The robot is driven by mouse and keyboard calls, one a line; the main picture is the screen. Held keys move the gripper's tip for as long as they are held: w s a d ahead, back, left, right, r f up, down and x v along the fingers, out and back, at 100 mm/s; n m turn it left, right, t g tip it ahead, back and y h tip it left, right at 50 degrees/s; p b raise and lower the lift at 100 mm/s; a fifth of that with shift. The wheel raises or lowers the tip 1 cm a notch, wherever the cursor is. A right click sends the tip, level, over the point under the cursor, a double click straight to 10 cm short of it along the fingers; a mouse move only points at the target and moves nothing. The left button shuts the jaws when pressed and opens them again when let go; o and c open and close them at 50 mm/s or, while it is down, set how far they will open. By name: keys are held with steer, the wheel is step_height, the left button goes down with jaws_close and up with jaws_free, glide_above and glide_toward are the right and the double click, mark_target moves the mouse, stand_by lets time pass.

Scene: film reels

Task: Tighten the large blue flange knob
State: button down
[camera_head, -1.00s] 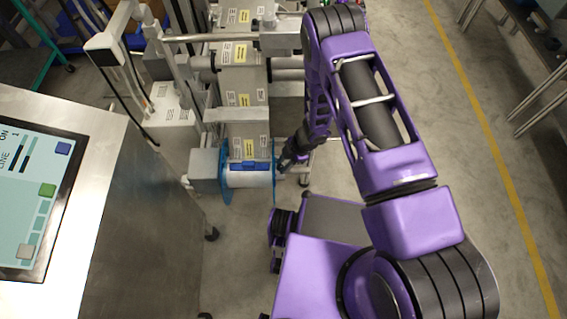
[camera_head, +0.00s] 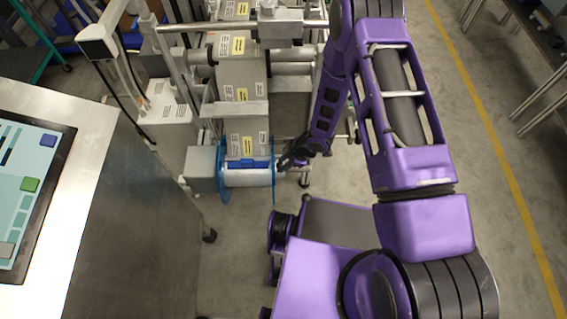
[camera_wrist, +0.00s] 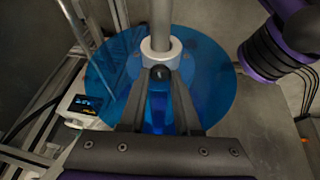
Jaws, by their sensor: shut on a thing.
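The blue knob (camera_wrist: 158,108) sits between the dark fingers of my gripper (camera_wrist: 158,95) in the wrist view. The fingers are shut on it and hide its sides. Behind it is a large see-through blue flange disc (camera_wrist: 212,85), with a pale collar (camera_wrist: 160,52) and a grey shaft (camera_wrist: 161,18) at its centre. In the head view, my gripper (camera_head: 287,161) is at the right end of the reel with blue flanges (camera_head: 225,190). The knob itself cannot be made out there.
The machine frame (camera_head: 240,65) with labelled plates stands beyond the reel. A steel console with a screen (camera_head: 28,190) is at the left. A small box with a display (camera_wrist: 90,108) is left of the disc. Open floor (camera_head: 480,200) lies right of my arm.

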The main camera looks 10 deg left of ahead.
steer(key=c, duration=0.9)
jaws_free()
steer(key=w+p+v, duration=0.1)
steer(key=p+v, duration=0.3)
steer(key=v, duration=1.3)
steer(key=shift+s+r, duration=0.15)
steer(key=shift+s, duration=0.3)
steer(key=shift+d, duration=0.15)
